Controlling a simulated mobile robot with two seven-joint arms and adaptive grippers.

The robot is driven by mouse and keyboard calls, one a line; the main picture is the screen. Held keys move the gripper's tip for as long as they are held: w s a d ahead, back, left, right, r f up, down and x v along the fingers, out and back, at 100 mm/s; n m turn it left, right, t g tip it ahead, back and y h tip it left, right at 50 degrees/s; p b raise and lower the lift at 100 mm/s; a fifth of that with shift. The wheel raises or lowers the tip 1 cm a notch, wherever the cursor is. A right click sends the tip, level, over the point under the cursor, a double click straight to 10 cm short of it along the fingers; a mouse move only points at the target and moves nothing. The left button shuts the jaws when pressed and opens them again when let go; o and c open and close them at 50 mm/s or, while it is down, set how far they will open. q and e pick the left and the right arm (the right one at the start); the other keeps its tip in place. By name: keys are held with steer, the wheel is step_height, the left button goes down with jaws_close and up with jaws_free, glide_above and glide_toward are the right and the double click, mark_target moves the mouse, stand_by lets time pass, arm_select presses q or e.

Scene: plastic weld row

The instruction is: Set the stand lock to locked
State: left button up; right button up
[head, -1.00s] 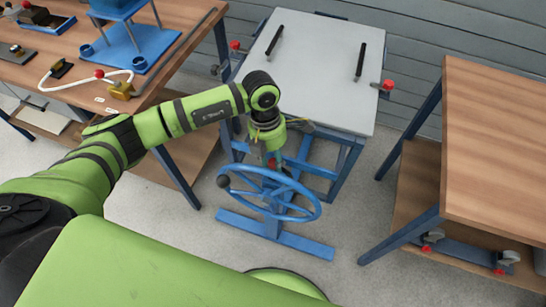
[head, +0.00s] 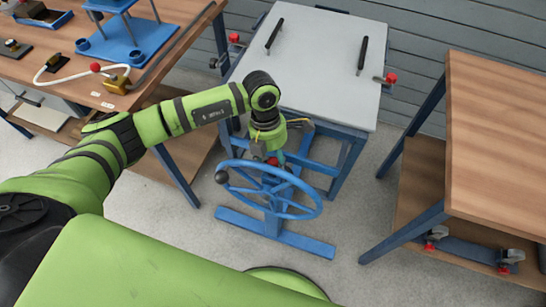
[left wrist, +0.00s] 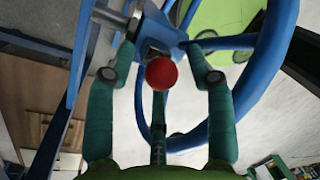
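The blue handwheel (head: 300,211) stands on a blue floor stand (head: 300,242) in front of a grey-topped table. A red ball knob (left wrist: 161,73) sits by the wheel's hub in the left wrist view, and a bit of red shows under my gripper in the head view. I take it for the stand lock's knob; its setting cannot be read. My left gripper (head: 270,154) points down over the wheel. My right gripper is out of view.
The grey-topped table (head: 318,70) with two black handles is just behind the wheel. A wooden bench (head: 180,80) with blue fixtures is at left, a wooden table (head: 500,150) at right. The wheel's rim and black knob (head: 221,177) lie close to my fingers.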

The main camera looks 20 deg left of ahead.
arm_select(q)
steer(key=shift+r, duration=0.2)
step_height(320, 180, up, 11)
steer(key=w+a, duration=0.1)
steer(key=a, duration=0.1)
steer(key=shift+w+r, duration=0.15)
steer(key=shift+r, duration=0.05)
steer(key=shift+d, duration=0.1)
stand_by(0.3)
